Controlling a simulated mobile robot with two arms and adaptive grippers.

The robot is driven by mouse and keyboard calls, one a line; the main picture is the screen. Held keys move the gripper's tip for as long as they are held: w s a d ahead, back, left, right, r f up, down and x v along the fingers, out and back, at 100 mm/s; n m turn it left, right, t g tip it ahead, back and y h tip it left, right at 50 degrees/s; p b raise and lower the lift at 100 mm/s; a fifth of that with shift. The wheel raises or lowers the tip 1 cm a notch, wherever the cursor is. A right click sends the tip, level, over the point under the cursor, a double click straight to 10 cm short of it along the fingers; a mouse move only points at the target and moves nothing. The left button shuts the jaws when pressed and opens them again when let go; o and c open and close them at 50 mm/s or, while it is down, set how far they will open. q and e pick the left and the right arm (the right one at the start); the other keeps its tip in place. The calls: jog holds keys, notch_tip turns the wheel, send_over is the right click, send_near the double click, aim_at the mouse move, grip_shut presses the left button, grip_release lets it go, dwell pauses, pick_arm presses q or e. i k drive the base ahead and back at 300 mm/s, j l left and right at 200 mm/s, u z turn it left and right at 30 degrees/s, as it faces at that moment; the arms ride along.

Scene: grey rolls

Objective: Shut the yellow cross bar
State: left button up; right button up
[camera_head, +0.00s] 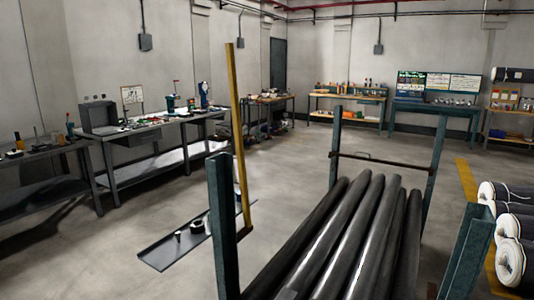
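The yellow cross bar (240,140) stands nearly upright, leaning slightly, with its top end high in the air. Its lower end is beside the front left green post (222,230) of the rack; I cannot make out the joint. The front right green post (468,255) stands across the rolls, and no yellow bar spans the gap between these two posts. Several long dark grey rolls (335,235) lie side by side in the rack. Neither of my grippers is in view.
A dark bar (382,160) joins the two far posts. A flat black tray (165,252) with small items lies on the floor left of the rack. White-ended rolls (510,262) lie at right. Workbenches (160,150) line the left wall.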

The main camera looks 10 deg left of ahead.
aim_at(229, 55)
jog(key=i+j+z, duration=0.1)
jog(key=j+z, duration=0.9)
jog(key=j, duration=0.5)
jog(key=j+z, duration=0.1)
jog(key=j, duration=0.5)
jog(key=k+j, duration=0.1)
jog(key=j, duration=0.5)
jog(key=j+z, duration=0.15)
jog(key=j, duration=0.45)
jog(key=k+j+z, duration=0.1)
jog(key=j, duration=0.5)
jog(key=k, duration=0.05)
